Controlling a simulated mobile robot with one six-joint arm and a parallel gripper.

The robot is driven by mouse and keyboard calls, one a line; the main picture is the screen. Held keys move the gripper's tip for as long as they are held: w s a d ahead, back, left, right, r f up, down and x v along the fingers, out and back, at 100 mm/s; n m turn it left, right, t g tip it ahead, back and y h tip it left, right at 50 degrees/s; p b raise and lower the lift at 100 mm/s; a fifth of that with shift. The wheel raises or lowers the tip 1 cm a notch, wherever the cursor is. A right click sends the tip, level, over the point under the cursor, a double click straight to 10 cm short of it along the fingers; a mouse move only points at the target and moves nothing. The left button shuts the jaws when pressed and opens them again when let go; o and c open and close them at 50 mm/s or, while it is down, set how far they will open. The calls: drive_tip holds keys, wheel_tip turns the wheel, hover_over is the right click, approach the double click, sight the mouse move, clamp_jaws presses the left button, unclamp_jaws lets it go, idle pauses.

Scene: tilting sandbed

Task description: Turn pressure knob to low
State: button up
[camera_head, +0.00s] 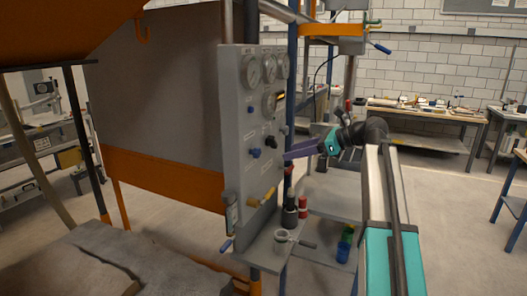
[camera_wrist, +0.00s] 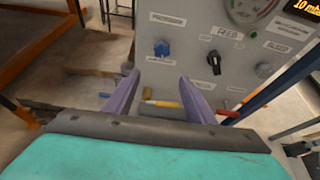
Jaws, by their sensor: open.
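A grey upright control panel (camera_head: 237,140) carries gauges and knobs. A blue knob (camera_head: 256,153) sits on its face; in the wrist view the blue knob (camera_wrist: 162,48) is under a blurred label (camera_wrist: 168,19) that seems to start with "PRES". In the wrist view my gripper (camera_wrist: 159,76) is open and empty, with the blue knob just beyond and above the gap, apart from the fingertips. Which setting is low cannot be read.
Several round gauges (camera_head: 251,71) are on the upper panel. A yellow-handled valve (camera_head: 262,198) sits low on it. An orange-framed sandbed stands left. Floor at right is open.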

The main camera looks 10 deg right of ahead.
sight(259, 152)
drive_tip(key=r, duration=0.3)
drive_tip(key=shift+s+d, duration=0.2)
drive_tip(key=shift+s, duration=0.05)
drive_tip(key=shift+a, duration=0.15)
drive_tip(key=p+x, duration=0.3)
drive_tip(key=x, duration=1)
drive_tip(key=shift+w+a, duration=0.25)
drive_tip(key=c, duration=0.9)
drive_tip(key=shift+d, duration=0.2)
drive_tip(key=shift+c, duration=0.6)
drive_tip(key=shift+a, duration=0.15)
drive_tip(key=shift+s, duration=0.1)
